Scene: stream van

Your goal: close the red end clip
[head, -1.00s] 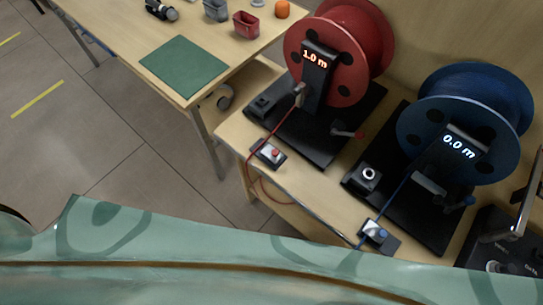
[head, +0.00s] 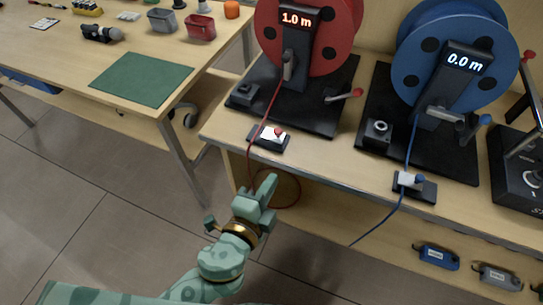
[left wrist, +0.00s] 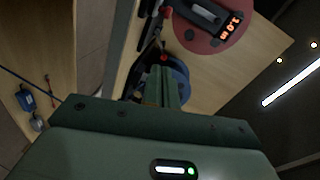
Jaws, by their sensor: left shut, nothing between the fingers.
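The red cable (head: 264,118) runs from the reel down to the clip and hangs in a loop below the edge. I cannot tell whether the clip's lever is up or down. My left gripper (head: 267,189) is shut and empty, in front of the clip, apart from it in the picture. In the left wrist view its fingers (left wrist: 163,88) point toward the bench, a small red knob just beyond them. My right gripper is not in view.
The blue reel (head: 455,50) and blue end clip (head: 414,185) stand to the right. A table with a green mat (head: 141,79) is at the left. Blue and grey tags hang under the bench. Open floor lies in front.

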